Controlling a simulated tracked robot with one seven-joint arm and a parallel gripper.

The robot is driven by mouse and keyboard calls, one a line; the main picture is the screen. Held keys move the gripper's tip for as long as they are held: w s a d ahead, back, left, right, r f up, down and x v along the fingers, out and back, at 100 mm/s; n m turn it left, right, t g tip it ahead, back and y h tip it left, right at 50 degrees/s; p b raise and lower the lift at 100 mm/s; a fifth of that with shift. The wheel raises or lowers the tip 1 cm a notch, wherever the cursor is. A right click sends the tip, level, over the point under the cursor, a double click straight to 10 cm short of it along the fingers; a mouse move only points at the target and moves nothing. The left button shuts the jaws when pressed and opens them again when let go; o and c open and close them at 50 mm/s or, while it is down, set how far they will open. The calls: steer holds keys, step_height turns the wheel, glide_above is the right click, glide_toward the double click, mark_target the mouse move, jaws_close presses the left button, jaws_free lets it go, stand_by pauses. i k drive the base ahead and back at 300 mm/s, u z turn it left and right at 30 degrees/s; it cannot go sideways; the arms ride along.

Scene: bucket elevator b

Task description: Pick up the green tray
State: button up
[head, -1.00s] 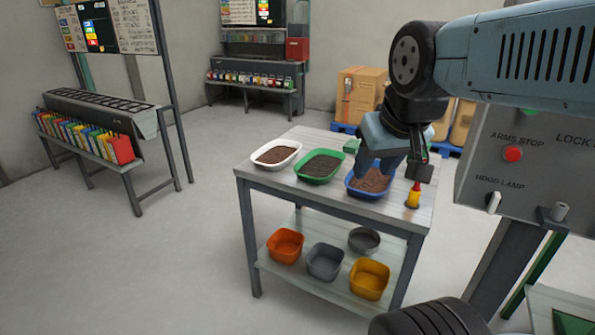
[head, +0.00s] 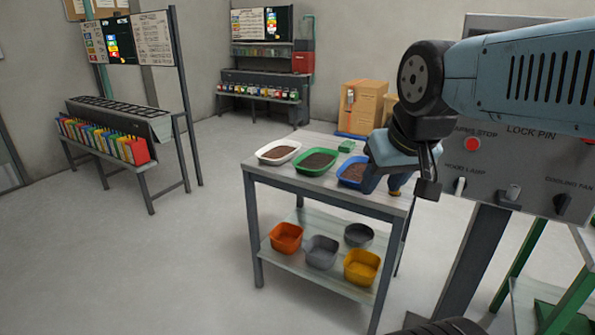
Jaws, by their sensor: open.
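The green tray (head: 317,162) sits on the table top between a white tray and a blue tray, and holds dark brown granular material. My gripper (head: 385,184) is in the air at the right end of the table, in front of the blue tray's right side. It is open and apart from the green tray, to its right. The gripper hides part of the blue tray and most of a yellow-handled item behind it.
The white tray (head: 278,153) and blue tray (head: 352,173) flank the green one. A small green box (head: 346,146) lies behind. Orange (head: 286,238), grey (head: 321,252) and yellow (head: 361,267) bins stand on the lower shelf. A control panel (head: 530,165) stands right.

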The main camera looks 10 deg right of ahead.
mark_target(315, 161)
steer(key=u, duration=0.2)
steer(key=k, duration=0.15)
steer(key=z, duration=0.45)
steer(key=i, duration=1.4)
steer(key=z, duration=0.4)
